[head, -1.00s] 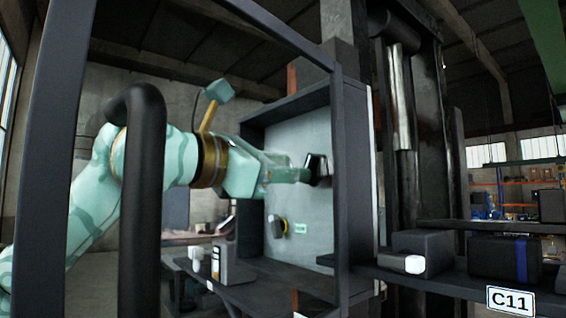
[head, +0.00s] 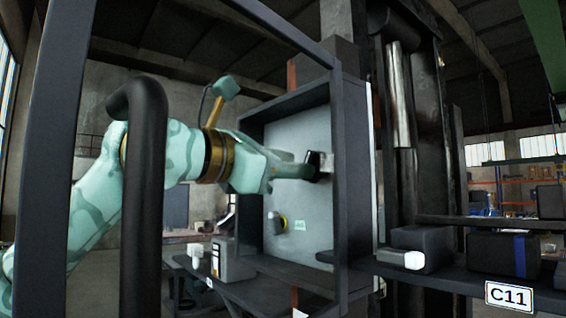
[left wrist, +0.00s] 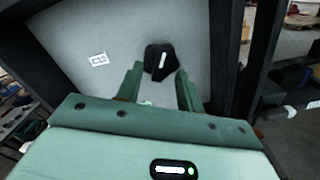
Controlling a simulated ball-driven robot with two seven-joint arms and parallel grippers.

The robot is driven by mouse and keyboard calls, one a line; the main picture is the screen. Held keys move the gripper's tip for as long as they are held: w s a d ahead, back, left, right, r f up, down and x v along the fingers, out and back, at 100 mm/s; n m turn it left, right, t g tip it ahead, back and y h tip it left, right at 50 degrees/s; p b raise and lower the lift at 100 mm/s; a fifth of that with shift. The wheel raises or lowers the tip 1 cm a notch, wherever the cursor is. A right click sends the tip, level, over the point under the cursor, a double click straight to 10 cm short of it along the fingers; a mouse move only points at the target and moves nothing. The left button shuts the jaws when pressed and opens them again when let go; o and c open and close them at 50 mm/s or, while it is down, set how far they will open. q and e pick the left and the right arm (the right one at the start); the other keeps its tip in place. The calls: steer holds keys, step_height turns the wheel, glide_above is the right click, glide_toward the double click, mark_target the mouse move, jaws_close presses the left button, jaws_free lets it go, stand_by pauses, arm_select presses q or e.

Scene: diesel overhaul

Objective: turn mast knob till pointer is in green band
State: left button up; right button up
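A black knob (head: 316,163) with a white line on its face sits on the pale back panel of an open dark box. It also shows in the left wrist view (left wrist: 159,61), the white line slightly tilted. My left gripper (head: 302,172) reaches into the box at the knob. In the left wrist view its two green fingers (left wrist: 157,86) are apart, with the knob between and just beyond their tips. I cannot tell whether they touch it. No green band can be made out around this knob. My right gripper is not in view.
The box's side walls (head: 349,180) stand close around my gripper. A dark shelf (head: 450,285) with boxes and a C11 sign is at the right.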

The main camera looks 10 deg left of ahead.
arm_select(q)
steer(key=shift+x, duration=0.95)
jaws_close()
steer(key=n+b, duration=0.3)
steer(key=n, duration=0.1)
steer(key=shift+b, duration=0.3)
